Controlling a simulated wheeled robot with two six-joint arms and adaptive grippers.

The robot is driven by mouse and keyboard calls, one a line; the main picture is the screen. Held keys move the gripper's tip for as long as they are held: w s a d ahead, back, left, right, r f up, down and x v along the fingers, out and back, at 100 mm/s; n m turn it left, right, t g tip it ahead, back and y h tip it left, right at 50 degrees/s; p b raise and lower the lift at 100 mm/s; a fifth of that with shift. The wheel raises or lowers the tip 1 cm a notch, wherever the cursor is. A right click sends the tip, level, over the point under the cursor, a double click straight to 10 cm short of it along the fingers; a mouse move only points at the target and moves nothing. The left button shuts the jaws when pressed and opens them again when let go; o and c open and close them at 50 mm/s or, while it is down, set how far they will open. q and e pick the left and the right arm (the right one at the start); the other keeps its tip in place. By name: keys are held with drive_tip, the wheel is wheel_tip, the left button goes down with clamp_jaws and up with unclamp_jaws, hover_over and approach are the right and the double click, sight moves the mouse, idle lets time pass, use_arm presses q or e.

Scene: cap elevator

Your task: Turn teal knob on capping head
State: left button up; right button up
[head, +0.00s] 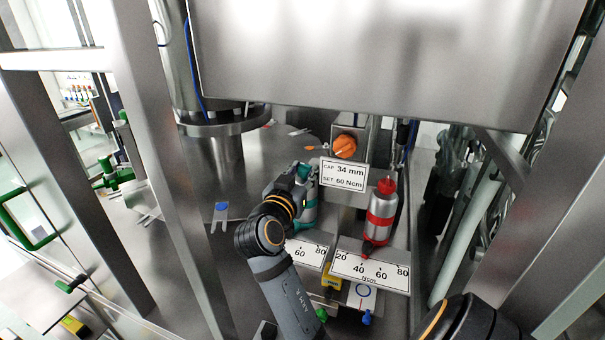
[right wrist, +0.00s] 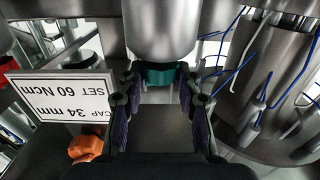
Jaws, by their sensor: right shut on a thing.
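The teal knob (head: 306,171) tops a metal capping head, which also has a teal band (head: 306,218) lower down. My right gripper (head: 299,178) is at this knob and partly hides it in the head view. In the right wrist view the teal knob (right wrist: 160,74) sits between the two fingers of my right gripper (right wrist: 160,86), which is shut on it. A scale plate (head: 302,253) below this head shows 60 and 80; its left part is hidden by my arm. A sign (head: 343,174) reads CAP 34 mm, SET 60 Ncm. My left gripper is out of view.
A second capping head (head: 381,215) with red parts stands to the right, above another scale plate (head: 372,272) marked 20 to 80. An orange knob (head: 345,146) is behind the sign. A large metal housing (head: 380,60) hangs above; frame posts stand at both sides.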

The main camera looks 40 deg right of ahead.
sight(303, 171)
drive_tip(key=o, duration=0.9)
wheel_tip(303, 171, up, 10)
drive_tip(key=shift+f, duration=0.15)
drive_tip(key=shift+c, duration=0.5)
